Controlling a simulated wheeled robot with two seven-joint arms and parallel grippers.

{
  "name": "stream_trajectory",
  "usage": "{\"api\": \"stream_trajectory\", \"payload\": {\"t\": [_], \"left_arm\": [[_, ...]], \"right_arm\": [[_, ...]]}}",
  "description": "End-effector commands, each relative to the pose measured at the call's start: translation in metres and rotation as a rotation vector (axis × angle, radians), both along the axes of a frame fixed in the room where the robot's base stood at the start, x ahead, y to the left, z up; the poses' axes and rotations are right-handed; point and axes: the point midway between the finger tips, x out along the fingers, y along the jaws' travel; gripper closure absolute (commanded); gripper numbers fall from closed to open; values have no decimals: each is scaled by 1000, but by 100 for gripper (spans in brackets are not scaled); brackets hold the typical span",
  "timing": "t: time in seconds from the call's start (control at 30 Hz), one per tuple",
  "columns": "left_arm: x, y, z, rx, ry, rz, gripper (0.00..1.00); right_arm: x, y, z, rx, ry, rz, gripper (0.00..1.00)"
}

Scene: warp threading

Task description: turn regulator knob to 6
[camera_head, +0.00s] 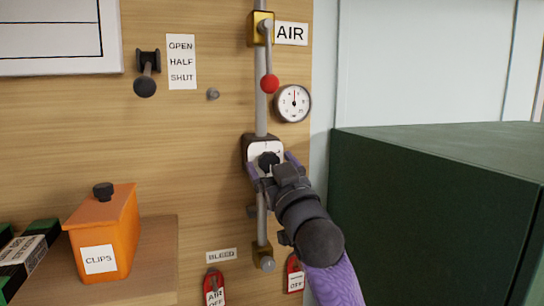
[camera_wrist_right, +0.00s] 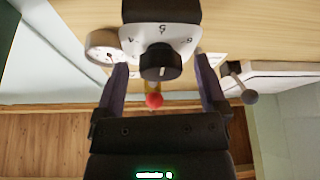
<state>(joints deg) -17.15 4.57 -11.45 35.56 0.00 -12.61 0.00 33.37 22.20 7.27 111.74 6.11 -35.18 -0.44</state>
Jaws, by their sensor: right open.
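The regulator is a dark block with a white dial plate (camera_head: 252,149) on the vertical pipe. Its black round knob (camera_head: 268,159) also shows in the right wrist view (camera_wrist_right: 160,62), with a pale mark on its face. The plate's numerals are too small to read surely, so I cannot tell the knob's setting. My right gripper (camera_head: 272,166) is open, its purple fingers on either side of the knob. In the right wrist view the fingers (camera_wrist_right: 160,65) stand apart from the knob with gaps on both sides. My left gripper is not in view.
A red-balled lever (camera_head: 269,83) and a pressure gauge (camera_head: 293,103) sit above the regulator. A dark-knobbed lever (camera_head: 146,80) is at upper left. A large green box (camera_head: 430,200) stands close on the right. An orange CLIPS box (camera_head: 105,235) sits on a ledge at lower left. Red tags hang below.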

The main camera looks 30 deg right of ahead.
Motion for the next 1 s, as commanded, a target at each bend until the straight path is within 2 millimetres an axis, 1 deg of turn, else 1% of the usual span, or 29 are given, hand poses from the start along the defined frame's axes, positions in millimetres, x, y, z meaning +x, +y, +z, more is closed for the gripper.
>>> {"api": "stream_trajectory", "payload": {"t": [0.2, 0.23, 0.27, 0.3, 0.37, 0.4, 0.47, 0.5, 0.57, 0.6, 0.63, 0.67, 0.87, 1.0], "left_arm": [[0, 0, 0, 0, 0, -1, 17], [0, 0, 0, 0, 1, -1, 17], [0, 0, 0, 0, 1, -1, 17], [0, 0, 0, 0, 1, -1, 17], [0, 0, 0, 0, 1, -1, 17], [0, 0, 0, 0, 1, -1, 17], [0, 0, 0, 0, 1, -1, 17], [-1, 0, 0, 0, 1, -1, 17], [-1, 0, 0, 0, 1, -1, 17], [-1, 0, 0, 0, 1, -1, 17], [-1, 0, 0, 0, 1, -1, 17], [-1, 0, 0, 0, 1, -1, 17], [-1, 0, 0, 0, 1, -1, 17], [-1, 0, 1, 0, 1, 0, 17]], "right_arm": [[1, 0, -1, 0, 1, 0, 9], [1, 0, -1, 0, 1, 0, 11], [1, 0, -1, 0, 1, 0, 17], [1, 0, -1, 0, 1, 0, 26], [1, 0, -1, 0, 1, 0, 38], [1, 0, -1, 0, 1, 0, 47], [1, 0, -1, 0, 1, 0, 60], [1, 0, -1, 0, 1, 0, 68], [1, 0, -1, 0, 1, 0, 81], [1, 0, -1, 0, 1, 0, 89], [1, 0, -1, 0, 1, 0, 96], [1, 0, -1, 0, 1, 0, 100], [1, 0, -1, 14, -2, 0, 100], [1, 1, 0, 61, -13, 2, 100]]}}
